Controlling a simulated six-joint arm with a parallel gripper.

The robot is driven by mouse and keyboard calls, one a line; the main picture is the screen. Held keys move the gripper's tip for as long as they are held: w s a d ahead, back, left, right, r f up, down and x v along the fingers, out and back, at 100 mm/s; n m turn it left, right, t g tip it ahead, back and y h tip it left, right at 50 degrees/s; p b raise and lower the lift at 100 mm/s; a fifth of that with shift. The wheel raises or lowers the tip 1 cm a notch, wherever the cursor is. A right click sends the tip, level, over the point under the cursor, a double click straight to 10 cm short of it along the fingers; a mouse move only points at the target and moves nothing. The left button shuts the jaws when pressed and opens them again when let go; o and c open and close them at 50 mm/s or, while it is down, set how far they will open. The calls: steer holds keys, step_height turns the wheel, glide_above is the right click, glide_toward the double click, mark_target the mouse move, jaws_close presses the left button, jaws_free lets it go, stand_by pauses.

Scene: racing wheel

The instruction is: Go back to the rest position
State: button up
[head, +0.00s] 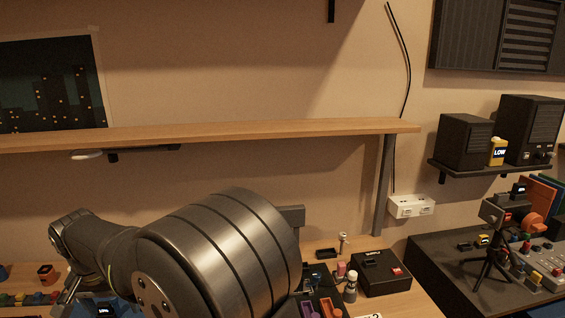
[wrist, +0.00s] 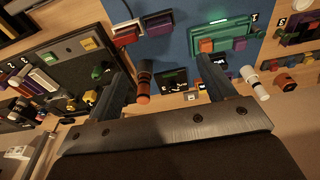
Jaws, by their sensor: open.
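In the wrist view my gripper (wrist: 163,65) has its two dark fingers spread wide apart over the workbench. Nothing is held between them. A dark cylinder with an orange end (wrist: 144,82) shows in the gap between the fingers, apparently beyond them. A white cylinder (wrist: 254,82) shows just right of the right finger. In the head view my arm fills the lower left and bends down at the far left; the fingers cannot be made out there.
A blue mat (wrist: 183,46) carries a green tray (wrist: 228,42) in the wrist view. A black board (wrist: 70,67) with coloured pieces lies left. In the head view, a wooden shelf (head: 250,134) spans behind my arm; a black box (head: 382,274) and small bottle (head: 350,287) stand right.

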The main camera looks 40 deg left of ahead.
steer(key=f, duration=0.5)
steer(key=w+a+f, duration=0.1)
steer(key=f, duration=0.9)
steer(key=shift+w+a+f, duration=0.35)
step_height(320, 180, up, 9)
steer(key=shift+f, duration=0.2)
stand_by(0.5)
